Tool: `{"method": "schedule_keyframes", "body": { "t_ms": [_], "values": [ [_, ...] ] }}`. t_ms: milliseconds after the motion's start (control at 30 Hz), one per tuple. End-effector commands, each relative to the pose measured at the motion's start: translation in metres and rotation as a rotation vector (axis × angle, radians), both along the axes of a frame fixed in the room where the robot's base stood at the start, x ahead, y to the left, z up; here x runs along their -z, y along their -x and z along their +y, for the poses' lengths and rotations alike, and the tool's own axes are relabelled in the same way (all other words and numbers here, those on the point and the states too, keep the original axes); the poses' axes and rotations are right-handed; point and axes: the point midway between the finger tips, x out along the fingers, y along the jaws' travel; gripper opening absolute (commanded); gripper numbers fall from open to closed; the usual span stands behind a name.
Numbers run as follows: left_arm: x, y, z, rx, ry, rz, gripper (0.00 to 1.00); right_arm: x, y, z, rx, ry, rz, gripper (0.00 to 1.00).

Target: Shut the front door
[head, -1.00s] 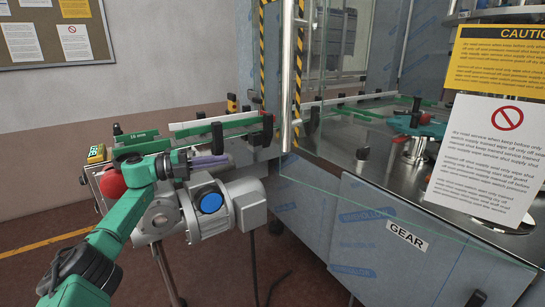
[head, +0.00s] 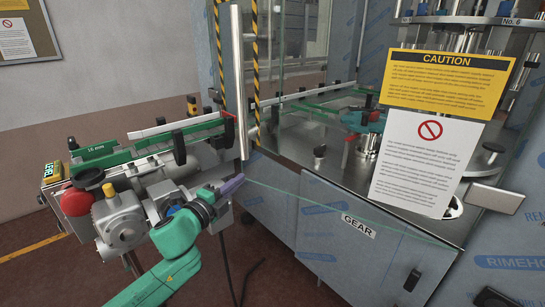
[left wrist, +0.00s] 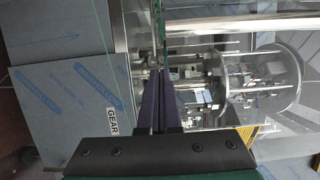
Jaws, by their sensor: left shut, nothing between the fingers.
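The front door is a clear glass panel (head: 310,165) with a thin green lower edge. It stands open at an angle to the machine front. A yellow caution sign (head: 450,82) and a white notice (head: 425,160) are on it. Its upright steel handle (head: 239,80) is at the left. My left gripper (head: 238,181) is shut and empty, just below the handle's lower end in the head view and close to the glass's lower left corner; contact cannot be told. In the left wrist view its dark fingers (left wrist: 155,74) point at the green glass edge (left wrist: 162,35). My right gripper is not in view.
A conveyor (head: 150,150) with a motor (head: 120,222) and a red stop button (head: 76,202) stands at the left, close to my left arm. Lower cabinet panels marked GEAR (head: 358,226) are under the machine deck. The floor in front is mostly clear.

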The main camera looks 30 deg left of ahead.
Motion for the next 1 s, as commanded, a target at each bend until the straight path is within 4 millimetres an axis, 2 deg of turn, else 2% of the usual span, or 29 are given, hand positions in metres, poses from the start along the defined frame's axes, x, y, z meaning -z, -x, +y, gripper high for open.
{"method": "schedule_keyframes", "body": {
  "t_ms": [600,733,1000],
  "values": [
    [-0.004,-0.119,0.003,0.002,0.002,-0.003,0.00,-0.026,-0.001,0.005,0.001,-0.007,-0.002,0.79],
    [-0.002,-0.130,0.003,0.003,0.001,-0.002,0.00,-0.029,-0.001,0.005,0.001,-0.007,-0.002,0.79],
    [0.000,-0.132,0.003,0.004,-0.001,-0.001,0.00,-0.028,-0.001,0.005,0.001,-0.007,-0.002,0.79]
  ]
}}
